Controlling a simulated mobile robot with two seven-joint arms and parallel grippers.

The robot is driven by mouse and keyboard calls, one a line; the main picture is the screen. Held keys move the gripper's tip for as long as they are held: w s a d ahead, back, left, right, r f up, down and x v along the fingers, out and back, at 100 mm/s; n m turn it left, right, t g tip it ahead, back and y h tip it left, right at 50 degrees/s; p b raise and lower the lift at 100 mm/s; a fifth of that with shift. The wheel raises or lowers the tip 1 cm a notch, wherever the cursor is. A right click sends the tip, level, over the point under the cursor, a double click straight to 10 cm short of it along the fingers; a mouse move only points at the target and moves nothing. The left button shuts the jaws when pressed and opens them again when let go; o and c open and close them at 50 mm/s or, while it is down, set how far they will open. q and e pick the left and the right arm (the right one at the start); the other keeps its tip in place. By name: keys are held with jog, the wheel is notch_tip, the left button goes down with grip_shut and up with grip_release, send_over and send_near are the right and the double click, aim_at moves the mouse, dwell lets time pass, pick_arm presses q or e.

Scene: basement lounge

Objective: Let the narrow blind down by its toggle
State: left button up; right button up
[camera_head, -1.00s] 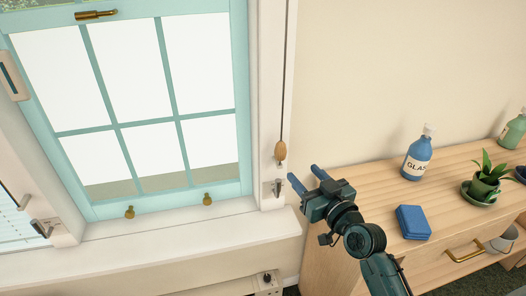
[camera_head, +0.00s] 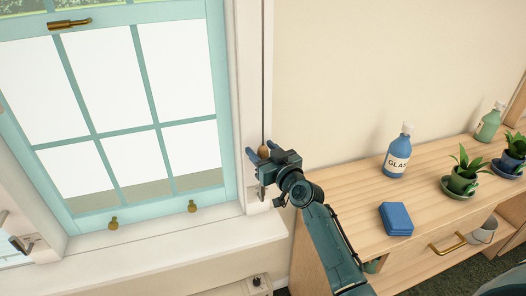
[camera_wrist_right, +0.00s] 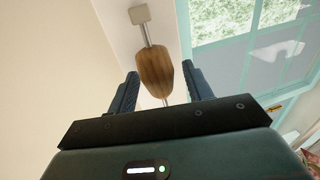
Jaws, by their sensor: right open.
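The wooden toggle (camera_head: 263,152) hangs on a thin cord (camera_head: 264,80) down the right side of the window frame. The cord runs up out of view, and I cannot make out the narrow blind itself. My right gripper (camera_head: 261,150) is open at the toggle. In the right wrist view the toggle (camera_wrist_right: 155,72) shows between the two spread fingers (camera_wrist_right: 160,70), with a gap visible on each side. My left gripper is not in view.
The teal window (camera_head: 130,120) with brass knobs is left of my arm, above a white sill (camera_head: 180,249).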

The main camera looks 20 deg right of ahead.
jog(key=shift+c, duration=0.4)
grip_shut()
